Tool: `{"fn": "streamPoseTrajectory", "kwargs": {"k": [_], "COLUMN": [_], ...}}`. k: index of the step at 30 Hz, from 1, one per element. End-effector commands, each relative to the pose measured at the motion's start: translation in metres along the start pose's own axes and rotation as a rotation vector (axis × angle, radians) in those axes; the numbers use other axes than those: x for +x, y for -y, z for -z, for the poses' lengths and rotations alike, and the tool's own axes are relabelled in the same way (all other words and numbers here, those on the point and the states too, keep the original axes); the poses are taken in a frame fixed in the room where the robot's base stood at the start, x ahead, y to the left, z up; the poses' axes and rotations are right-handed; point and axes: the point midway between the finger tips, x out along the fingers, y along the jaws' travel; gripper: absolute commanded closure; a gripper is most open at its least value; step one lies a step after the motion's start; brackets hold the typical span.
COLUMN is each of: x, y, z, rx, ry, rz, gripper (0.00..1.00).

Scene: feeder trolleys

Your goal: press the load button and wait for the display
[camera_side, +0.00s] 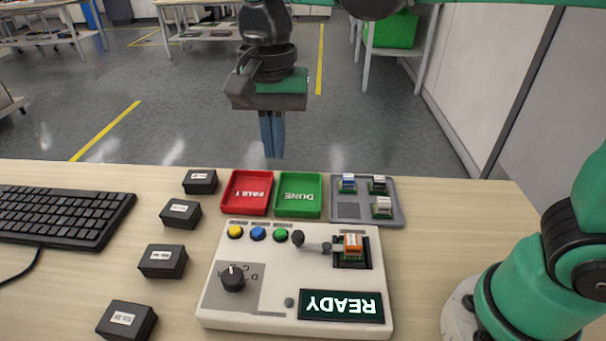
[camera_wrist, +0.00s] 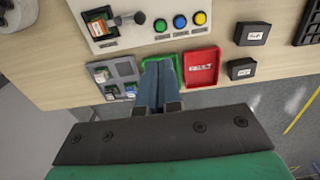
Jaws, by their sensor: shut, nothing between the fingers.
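The pale device box (camera_side: 290,270) lies on the table with its display (camera_side: 341,306), which reads READY and appears upside down. Along its far edge are a yellow button (camera_side: 235,231), a blue button (camera_side: 258,233) and a green button (camera_side: 281,235); their labels are too small to read. The same yellow (camera_wrist: 200,18), blue (camera_wrist: 180,21) and green (camera_wrist: 160,25) buttons show in the wrist view. My gripper (camera_side: 272,156) is shut and empty, fingers pointing down, raised beyond the table's far edge and apart from the box. The wrist view shows the fingers (camera_wrist: 158,66) together.
A lever (camera_side: 298,239) stands beside a socket holding an orange-topped module (camera_side: 352,245). A dial (camera_side: 233,278) is on the box. Behind lie a red FAULT tray (camera_side: 268,207), a green DONE tray (camera_side: 298,212) and a grey module tray (camera_side: 393,212). Several black boxes (camera_side: 162,262) stand left.

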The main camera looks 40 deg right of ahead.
Motion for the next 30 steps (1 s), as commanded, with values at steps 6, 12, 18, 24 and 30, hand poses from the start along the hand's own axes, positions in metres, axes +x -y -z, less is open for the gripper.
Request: {"fn": "streamPoseTrajectory", "kwargs": {"k": [6, 12, 18, 24, 30], "x": [0.0, 0.007, 0.036, 0.074, 0.11], "y": [0.0, 0.0, 0.0, 0.0, 0.0], "z": [0.0, 0.0, 0.001, 0.001, 0.001], "rx": [0.0, 0.0, -0.001, -0.001, -0.001], "ry": [0.0, 0.0, -0.001, -0.001, -0.001], "rz": [0.0, 0.001, 0.002, 0.002, 0.002], "gripper": [1.0, 1.0, 1.0, 1.0, 1.0]}}
